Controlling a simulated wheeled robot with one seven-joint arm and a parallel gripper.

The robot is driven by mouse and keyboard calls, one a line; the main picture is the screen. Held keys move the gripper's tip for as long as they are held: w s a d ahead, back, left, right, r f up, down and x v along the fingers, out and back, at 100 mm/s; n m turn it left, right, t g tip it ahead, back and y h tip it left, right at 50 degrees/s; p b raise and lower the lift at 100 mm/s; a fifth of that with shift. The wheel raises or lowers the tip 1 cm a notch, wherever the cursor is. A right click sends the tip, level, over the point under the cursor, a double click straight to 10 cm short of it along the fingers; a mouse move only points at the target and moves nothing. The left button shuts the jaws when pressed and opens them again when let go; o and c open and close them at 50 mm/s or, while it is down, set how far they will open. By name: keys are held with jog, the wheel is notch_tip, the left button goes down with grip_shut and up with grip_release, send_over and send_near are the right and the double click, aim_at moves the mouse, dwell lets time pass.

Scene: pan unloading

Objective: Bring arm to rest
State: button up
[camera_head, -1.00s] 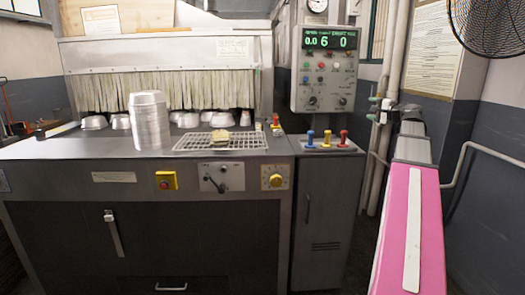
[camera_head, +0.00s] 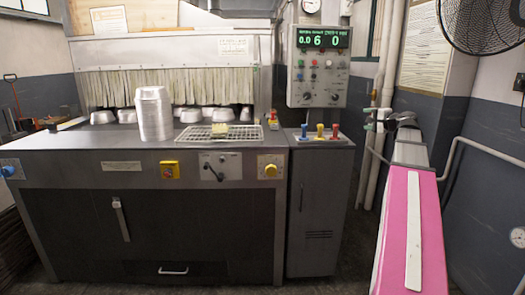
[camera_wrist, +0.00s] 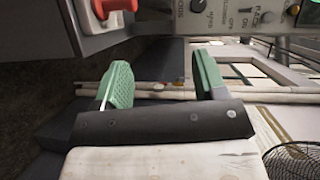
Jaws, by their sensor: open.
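My gripper shows in the wrist view (camera_wrist: 160,80), its two green-padded fingers apart with nothing between them. In the head view my pink arm stretches forward on the right, beside the machine's control cabinet.
Several pans sit by the strip curtain (camera_head: 160,88). A control panel (camera_head: 320,68) and wall fan (camera_head: 485,22) are near.

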jog(key=s+a+f+n+g+h, duration=0.1)
jog(key=s+a+f+n+g, duration=0.15)
jog(key=a+f, duration=0.55)
jog(key=s+a+f+n+g, duration=0.1)
jog(key=s+a+f+g, duration=0.2)
jog(key=f, duration=1)
jog(key=s+a+f+n+g+h, duration=0.1)
jog(key=s+a+f+n+g, duration=0.15)
jog(key=a+f, duration=0.6)
jog(key=s+a+f+n+g+h, duration=0.2)
jog(key=s+a+f+n+g, duration=0.1)
jog(key=s+f, duration=0.5)
jog(key=s+a+f+n+g+h, duration=0.3)
jog(key=s+f, duration=0.5)
jog(key=f, duration=0.4)
jog(key=shift+s+g, duration=0.4)
jog(key=shift+g, duration=0.1)
